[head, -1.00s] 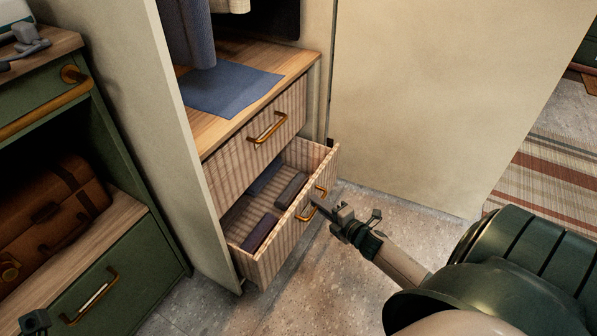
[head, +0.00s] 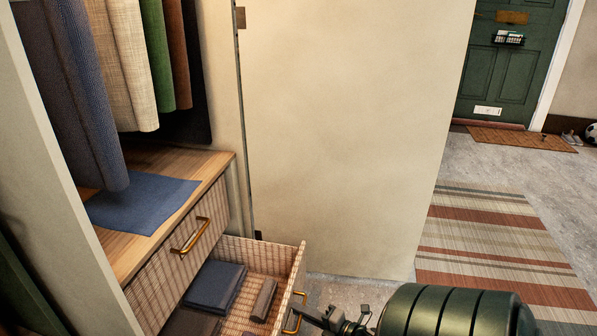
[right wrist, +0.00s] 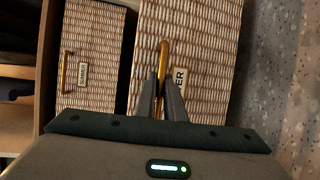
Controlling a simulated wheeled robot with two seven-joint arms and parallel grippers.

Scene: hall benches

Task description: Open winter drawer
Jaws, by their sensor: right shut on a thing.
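The lower wicker drawer (head: 285,263) of the wardrobe stands pulled out, with folded dark cloths (head: 215,285) and a rolled grey-brown item (head: 263,300) inside. Its label (right wrist: 181,82) shows only the ending "ER" in the right wrist view; a finger hides the rest. My right gripper (right wrist: 161,82) is shut on the drawer's brass handle (right wrist: 163,55). In the head view the handle (head: 293,316) is near the bottom edge, with my right gripper (head: 308,314) at it. My left gripper is not in view.
The upper wicker drawer (head: 168,255) is closed, with its own brass handle. A blue cloth (head: 143,203) lies on the wooden shelf above it, under hanging clothes. An open cream door panel (head: 345,140) stands right of the drawer. Floor and a striped rug (head: 500,245) lie beyond.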

